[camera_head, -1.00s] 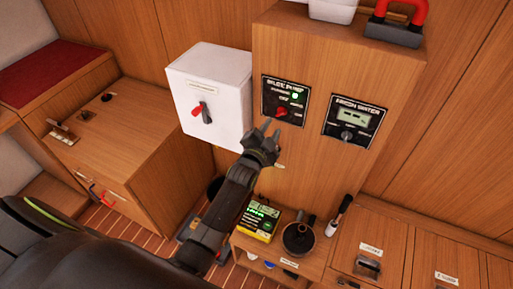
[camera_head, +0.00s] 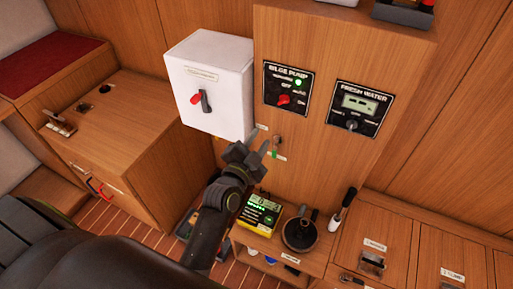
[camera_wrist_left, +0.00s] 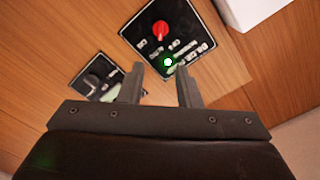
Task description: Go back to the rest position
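My left gripper (camera_head: 259,140) is open and empty, below the bilge pump panel (camera_head: 289,88) and apart from it. In the left wrist view its two fingers (camera_wrist_left: 159,70) stand apart with nothing between them. The panel has a red knob (camera_head: 284,100) and a lit green light (camera_head: 298,83); it also shows beyond the fingers in the left wrist view (camera_wrist_left: 150,28). My left arm reaches in from the lower left. My right gripper is not in view.
A white box (camera_head: 212,75) with a red and black switch hangs left of the gripper. The fresh water panel (camera_head: 357,108) is to the right. Below are a yellow-black device (camera_head: 260,213), a dark pot (camera_head: 299,235) and a black-handled tool (camera_head: 343,208). A wooden counter (camera_head: 110,120) stands left.

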